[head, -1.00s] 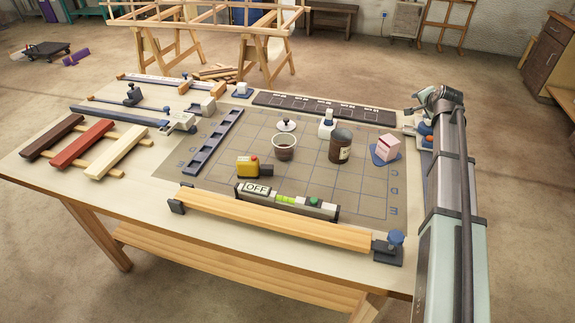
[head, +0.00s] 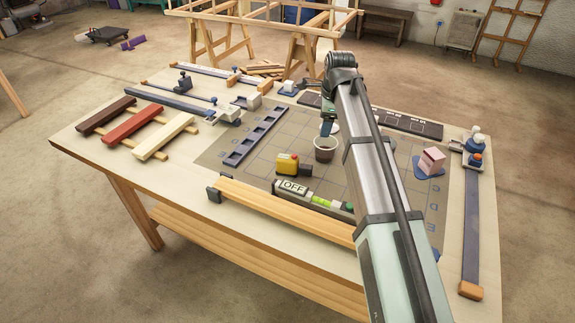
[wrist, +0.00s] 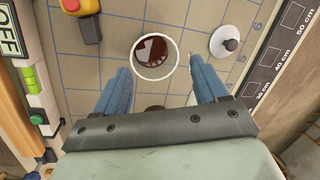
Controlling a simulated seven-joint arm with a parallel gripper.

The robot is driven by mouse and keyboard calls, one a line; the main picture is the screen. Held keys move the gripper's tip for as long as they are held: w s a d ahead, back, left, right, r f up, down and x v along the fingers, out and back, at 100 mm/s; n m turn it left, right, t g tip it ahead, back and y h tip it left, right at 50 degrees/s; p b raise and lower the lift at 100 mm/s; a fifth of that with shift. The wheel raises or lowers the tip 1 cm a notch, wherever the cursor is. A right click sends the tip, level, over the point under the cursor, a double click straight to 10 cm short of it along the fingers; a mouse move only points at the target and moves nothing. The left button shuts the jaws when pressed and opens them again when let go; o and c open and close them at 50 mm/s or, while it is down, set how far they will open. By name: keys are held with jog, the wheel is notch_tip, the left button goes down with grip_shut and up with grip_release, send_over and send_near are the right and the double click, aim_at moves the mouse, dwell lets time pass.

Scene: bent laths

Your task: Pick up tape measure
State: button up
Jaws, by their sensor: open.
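The tape measure (head: 287,163) is a small yellow block with a red top and a dark part at its right side. It sits on the gridded mat behind the spirit level. In the wrist view the tape measure (wrist: 86,28) is at the top left, partly cut off by the frame edge. My gripper (head: 327,127) is over the mat, to the right of the tape measure and close to a cup. In the wrist view my gripper (wrist: 161,78) is open, with nothing between its two blue fingers.
The cup (head: 325,152) with dark brown contents is just beyond my fingertips in the wrist view (wrist: 155,50). A white knobbed lid (wrist: 225,42) lies right of it. The spirit level (head: 330,203) with an OFF label is in front. A pink box (head: 432,161) stands at the right.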

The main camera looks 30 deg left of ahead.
notch_tip(320, 180, up, 2)
jog(key=m+g+h, duration=0.2)
send_over(287, 157)
notch_tip(287, 157, down, 14)
jog(key=shift+r, duration=0.15)
dwell(0.3)
jog(key=c, duration=1.3)
jog(key=shift+r, duration=0.15)
